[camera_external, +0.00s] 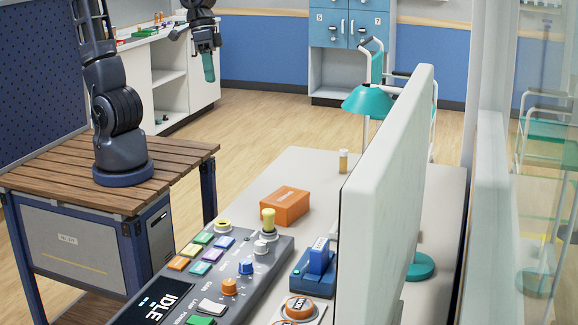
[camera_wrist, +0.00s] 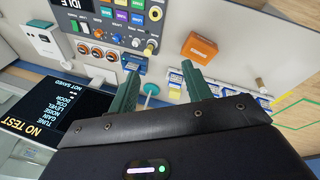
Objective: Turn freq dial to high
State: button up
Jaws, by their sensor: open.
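The grey control console (camera_external: 262,248) lies on the desk at the lower middle, with an "IDLE" display (camera_external: 163,302), coloured buttons, and knobs. A blue knob (camera_external: 246,267) and an orange knob (camera_external: 229,286) stand side by side on it. Their labels are too small to read, so I cannot tell which is the freq dial or its setting. The console also shows at the top of the wrist view (camera_wrist: 118,27). My gripper (camera_external: 209,68) hangs high at the back, far from the console. In the wrist view its green fingers (camera_wrist: 160,83) are apart and empty.
A teal lamp (camera_external: 368,101) stands behind. Open floor (camera_external: 255,125) lies beyond.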

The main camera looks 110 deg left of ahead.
jog(key=w+d+f+n+g, duration=0.2)
jog(key=w+d+f+n, duration=0.5)
jog(key=w+f, duration=0.4)
jog(key=n+y, duration=0.2)
jog(key=n, duration=0.4)
send_over(261, 243)
notch_tip(261, 243, down, 15)
jog(key=shift+g, duration=0.3)
notch_tip(261, 243, down, 10)
jog(key=shift+f, duration=0.1)
jog(key=shift+c, duration=0.4)
jog(key=c, duration=0.9)
